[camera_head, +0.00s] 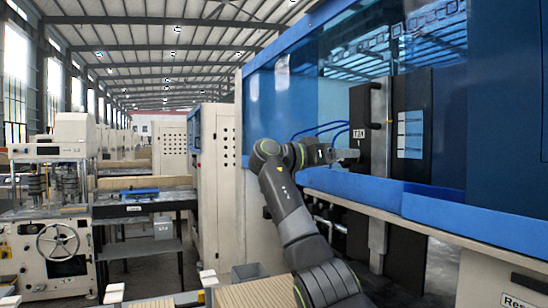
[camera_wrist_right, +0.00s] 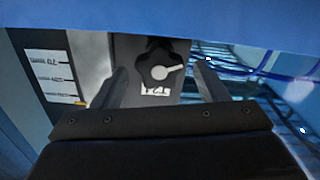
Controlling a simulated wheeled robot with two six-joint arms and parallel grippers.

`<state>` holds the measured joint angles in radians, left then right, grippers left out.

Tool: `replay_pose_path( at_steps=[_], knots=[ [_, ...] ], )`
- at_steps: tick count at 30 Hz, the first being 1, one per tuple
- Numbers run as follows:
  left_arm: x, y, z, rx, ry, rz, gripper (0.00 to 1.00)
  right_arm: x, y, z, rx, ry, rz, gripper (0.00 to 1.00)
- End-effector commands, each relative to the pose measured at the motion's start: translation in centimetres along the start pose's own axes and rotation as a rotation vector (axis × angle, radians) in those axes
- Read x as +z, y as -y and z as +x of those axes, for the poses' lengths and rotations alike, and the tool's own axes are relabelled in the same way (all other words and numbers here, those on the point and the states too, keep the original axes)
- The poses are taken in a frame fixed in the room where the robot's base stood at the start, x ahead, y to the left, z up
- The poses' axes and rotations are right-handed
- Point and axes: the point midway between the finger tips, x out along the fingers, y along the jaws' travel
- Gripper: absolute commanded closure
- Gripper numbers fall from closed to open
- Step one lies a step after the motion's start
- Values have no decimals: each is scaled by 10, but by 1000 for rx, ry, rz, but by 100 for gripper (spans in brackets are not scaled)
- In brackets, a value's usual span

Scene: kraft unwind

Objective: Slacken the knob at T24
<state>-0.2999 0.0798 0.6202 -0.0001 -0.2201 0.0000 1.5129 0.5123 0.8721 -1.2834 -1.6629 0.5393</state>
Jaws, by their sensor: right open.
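The knob (camera_wrist_right: 158,62) is a dark lobed knob with a pale pointer bar, on a dark panel in the right wrist view. A white label (camera_wrist_right: 155,91), upside down in that view, is beside it. The label (camera_head: 359,133) also shows in the head view, just above my right gripper (camera_head: 346,154), where I cannot make out the knob. My right gripper (camera_wrist_right: 161,72) is open, its two fingers on either side of the knob in the picture, with visible gaps. I cannot tell how far the tips are from it. My left gripper is not in view.
A blue rail (camera_head: 345,186) runs below my right gripper. A pale tag with markings (camera_head: 411,134) is on the dark column to the right. Blue glazing (camera_head: 290,100) stands behind. A machine with a handwheel (camera_head: 62,241) is at far left.

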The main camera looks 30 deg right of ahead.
Motion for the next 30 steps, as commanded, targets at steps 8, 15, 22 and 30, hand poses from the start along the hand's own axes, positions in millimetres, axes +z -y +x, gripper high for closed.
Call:
replay_pose_path(
  at_steps=[8,15,22,30],
  knots=[
    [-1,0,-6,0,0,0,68,0,-1,0,1,0,269,33],
    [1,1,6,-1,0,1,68,6,0,-20,-6,1,426,33],
    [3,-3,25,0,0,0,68,5,-1,-66,-4,1,421,33],
    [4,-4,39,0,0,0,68,2,-1,-120,-3,0,419,33]
  ],
)
